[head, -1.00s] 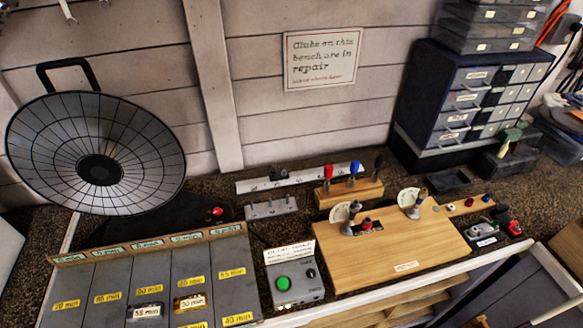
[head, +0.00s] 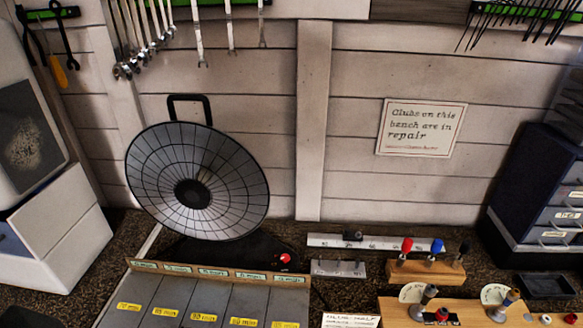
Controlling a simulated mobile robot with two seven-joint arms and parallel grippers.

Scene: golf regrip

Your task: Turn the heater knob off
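The heater (head: 197,180) is a round dish with a dark wire grille, a dark centre and a black handle on top. It stands on the bench against the white plank wall, left of the middle in the head view. A red knob (head: 285,259) sits on the right part of its black base (head: 240,252). The knob is small, and I cannot tell its setting. No orange glow shows on the dish. Neither of my grippers is in view.
A sorting tray with labelled lanes (head: 215,297) lies in front of the heater. Right of the knob are a metal ruler (head: 370,243) and a wooden block with red, blue and black handles (head: 427,272). A white cabinet (head: 55,240) stands at left.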

